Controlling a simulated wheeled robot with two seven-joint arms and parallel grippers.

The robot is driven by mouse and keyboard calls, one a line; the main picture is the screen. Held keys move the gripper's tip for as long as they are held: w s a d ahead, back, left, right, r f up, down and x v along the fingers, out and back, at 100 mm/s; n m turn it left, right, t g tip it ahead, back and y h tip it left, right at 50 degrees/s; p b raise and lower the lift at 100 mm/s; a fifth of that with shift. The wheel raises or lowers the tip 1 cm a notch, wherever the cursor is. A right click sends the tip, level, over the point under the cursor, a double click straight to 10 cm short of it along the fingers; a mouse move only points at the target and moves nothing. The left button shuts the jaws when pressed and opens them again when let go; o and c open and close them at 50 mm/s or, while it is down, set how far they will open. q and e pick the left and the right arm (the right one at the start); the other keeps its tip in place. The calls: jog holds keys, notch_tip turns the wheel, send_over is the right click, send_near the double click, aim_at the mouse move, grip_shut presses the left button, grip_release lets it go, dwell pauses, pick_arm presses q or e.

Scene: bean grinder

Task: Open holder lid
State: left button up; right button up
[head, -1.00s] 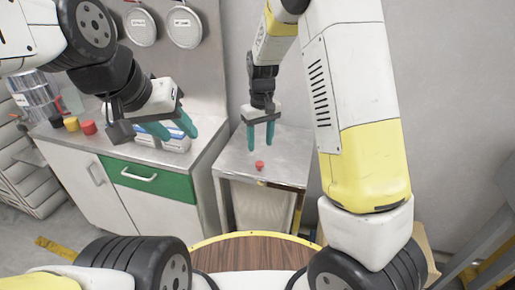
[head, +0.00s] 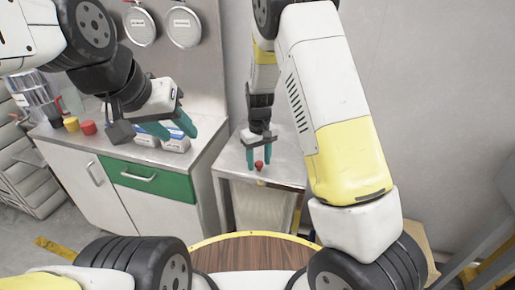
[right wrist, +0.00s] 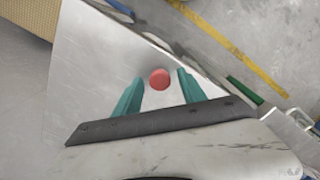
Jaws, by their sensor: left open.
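A red knob (head: 259,165) sits on the flat grey metal top (head: 238,157) of a small stand. My right gripper (head: 258,156) points down over it, its teal fingers apart on either side of the knob. The right wrist view shows the round red knob (right wrist: 159,79) between the open fingertips of my right gripper (right wrist: 160,77), with a gap on both sides. I cannot tell whether the fingertips reach the knob's height. My left gripper (head: 178,131) is open and empty over the counter at the left.
The counter (head: 205,130) with a green drawer (head: 150,180) stands left of the stand. Red and yellow cups (head: 88,128) and white containers (head: 175,145) are on it. A round wooden table edge (head: 255,252) is close in front of me.

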grip_shut()
dwell(1.2)
